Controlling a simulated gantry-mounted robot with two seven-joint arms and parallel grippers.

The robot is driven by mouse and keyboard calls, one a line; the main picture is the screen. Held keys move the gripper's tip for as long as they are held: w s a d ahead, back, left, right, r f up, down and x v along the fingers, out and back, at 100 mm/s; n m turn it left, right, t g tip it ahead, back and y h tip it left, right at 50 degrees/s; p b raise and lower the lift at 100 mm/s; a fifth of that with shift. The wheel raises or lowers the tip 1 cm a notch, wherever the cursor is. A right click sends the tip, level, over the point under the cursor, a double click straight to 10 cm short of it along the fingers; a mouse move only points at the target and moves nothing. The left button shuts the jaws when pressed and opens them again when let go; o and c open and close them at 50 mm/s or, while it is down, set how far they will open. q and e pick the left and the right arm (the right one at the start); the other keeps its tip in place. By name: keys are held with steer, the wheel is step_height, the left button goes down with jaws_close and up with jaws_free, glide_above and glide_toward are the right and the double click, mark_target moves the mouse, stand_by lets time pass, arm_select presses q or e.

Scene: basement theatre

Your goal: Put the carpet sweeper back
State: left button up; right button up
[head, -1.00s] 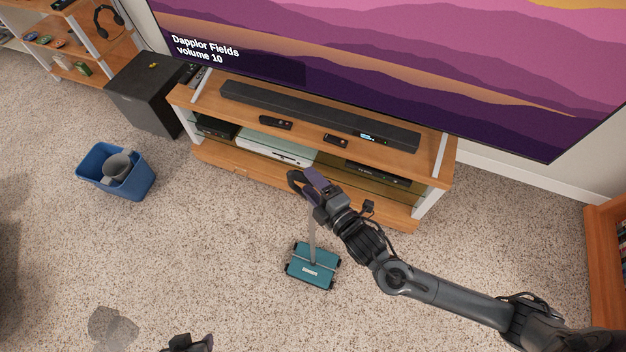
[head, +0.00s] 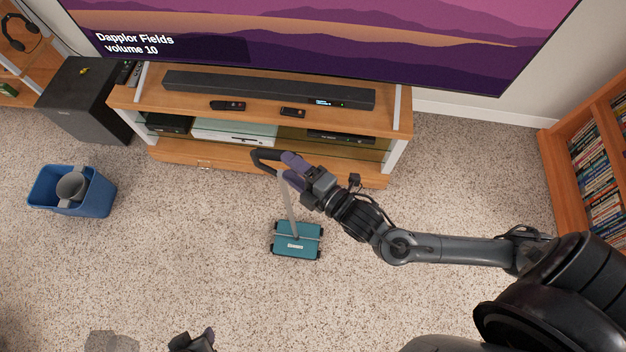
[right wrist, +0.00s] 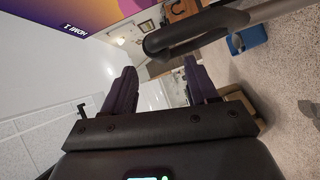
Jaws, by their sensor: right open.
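The carpet sweeper has a teal head (head: 297,243) flat on the carpet in front of the TV stand. Its grey pole rises at a tilt to a black curved handle (head: 264,157). My right gripper (head: 284,168) is open at the top of the pole, close to the handle. In the right wrist view the handle (right wrist: 190,36) crosses just beyond the spread purple fingers (right wrist: 160,66); I cannot tell whether they touch it. Part of what looks like my left gripper (head: 193,342) shows at the bottom edge; its jaws are unclear.
The wooden TV stand (head: 170,160) is just behind the sweeper. A blue bin (head: 90,198) with a grey item inside and a black speaker box (head: 85,105) are at left. A bookcase (head: 560,165) stands at right. Carpet in front and to the right is clear.

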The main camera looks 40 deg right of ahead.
steer(key=s+d+f+m+g+h, duration=0.1)
steer(key=s+d+f+m+g, duration=0.1)
steer(key=s+f+m+g, duration=0.3)
steer(key=s+d+f+m+g+h, duration=0.2)
steer(key=s+f+m+g, duration=0.4)
steer(key=s+m, duration=0.5)
steer(key=shift+s+d+f+g+h+b, duration=0.3)
steer(key=shift+d+g+b, duration=0.15)
steer(key=shift+d+g, duration=0.35)
steer(key=shift+w+a, duration=0.1)
